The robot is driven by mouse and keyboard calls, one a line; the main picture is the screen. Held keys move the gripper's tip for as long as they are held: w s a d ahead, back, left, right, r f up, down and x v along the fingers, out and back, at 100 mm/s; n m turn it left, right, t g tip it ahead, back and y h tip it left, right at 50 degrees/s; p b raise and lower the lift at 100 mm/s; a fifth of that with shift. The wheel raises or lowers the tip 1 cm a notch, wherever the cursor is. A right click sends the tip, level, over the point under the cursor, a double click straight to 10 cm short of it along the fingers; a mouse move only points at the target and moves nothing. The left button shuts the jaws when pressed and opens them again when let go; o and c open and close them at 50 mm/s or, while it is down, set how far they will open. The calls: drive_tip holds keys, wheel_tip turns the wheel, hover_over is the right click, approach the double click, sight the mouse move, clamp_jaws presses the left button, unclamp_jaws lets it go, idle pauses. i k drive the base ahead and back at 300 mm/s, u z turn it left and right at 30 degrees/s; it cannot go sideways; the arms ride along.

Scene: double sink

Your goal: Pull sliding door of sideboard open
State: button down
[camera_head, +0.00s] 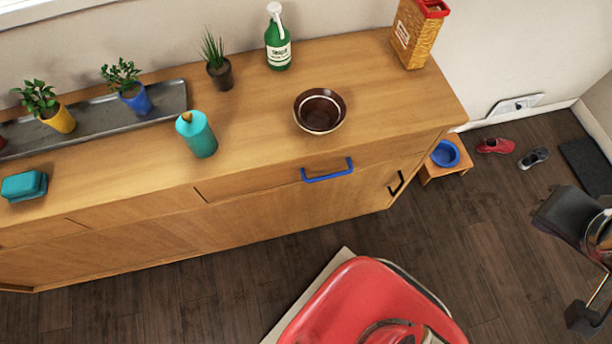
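The wooden sideboard (250,130) stands along the wall, its front facing me. A black handle (396,184) stands on the lower front near the right end. A blue handle (327,171) sits higher on the front, on what looks like a drawer. The lower front panels (250,217) look closed, with no visible gap. Dark and metallic parts of my arm end show at the right edge, partly cut off, well away from the black handle. I cannot make out the fingertips or whether they hold anything.
A brown bowl (320,111), teal bottle (196,134), green bottle (277,40) and potted plants stand on top. A small stool (446,170) with a blue bowl (445,154) is close to the sideboard's right end. Shoes (495,146) lie beyond. Dark floor (440,240) before the handles is clear.

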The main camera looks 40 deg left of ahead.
sight(286, 210)
drive_tip(key=z, duration=0.1)
drive_tip(key=k, duration=0.85)
drive_tip(key=u, duration=1.35)
drive_tip(key=i, duration=0.5)
drive_tip(key=z, duration=0.1)
drive_tip(key=k, duration=0.3)
drive_tip(key=z, duration=0.2)
